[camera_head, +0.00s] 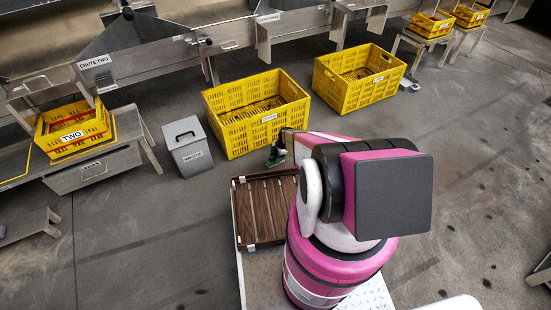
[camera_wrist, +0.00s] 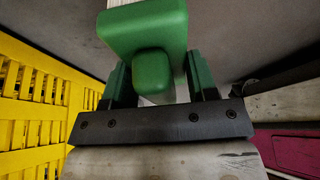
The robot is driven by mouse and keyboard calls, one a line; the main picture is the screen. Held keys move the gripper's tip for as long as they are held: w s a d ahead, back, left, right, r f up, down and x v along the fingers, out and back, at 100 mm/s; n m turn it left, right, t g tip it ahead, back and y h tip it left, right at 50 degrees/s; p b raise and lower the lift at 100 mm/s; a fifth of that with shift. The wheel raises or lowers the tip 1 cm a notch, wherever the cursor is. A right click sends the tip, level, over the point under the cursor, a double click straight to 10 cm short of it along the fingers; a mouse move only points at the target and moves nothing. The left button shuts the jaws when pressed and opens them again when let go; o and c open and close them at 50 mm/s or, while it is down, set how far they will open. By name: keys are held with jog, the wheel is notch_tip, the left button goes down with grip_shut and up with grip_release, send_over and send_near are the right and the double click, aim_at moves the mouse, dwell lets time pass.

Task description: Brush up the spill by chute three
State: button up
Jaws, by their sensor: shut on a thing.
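My gripper (camera_wrist: 158,78) is shut on a green brush handle (camera_wrist: 145,30) in the wrist view. A pale strip, perhaps bristles, shows at the handle's top left edge. That crate also fills the left of the wrist view (camera_wrist: 35,105). A sign reading CHUTE TWO (camera_head: 95,62) is at the left. I cannot read a sign for chute three, and I cannot make out the spill with certainty.
A grey lidded bin (camera_head: 188,150) stands left of the large crate. A second large yellow crate (camera_head: 358,90) stands to its right. A brown slatted tray (camera_head: 265,210) lies beside my arm. Stacked yellow crates (camera_head: 75,132) sit on a metal stand. Floor at right is open.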

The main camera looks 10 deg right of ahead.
jog(key=shift+f, duration=1.05)
jog(key=shift+w, duration=0.1)
dwell(0.3)
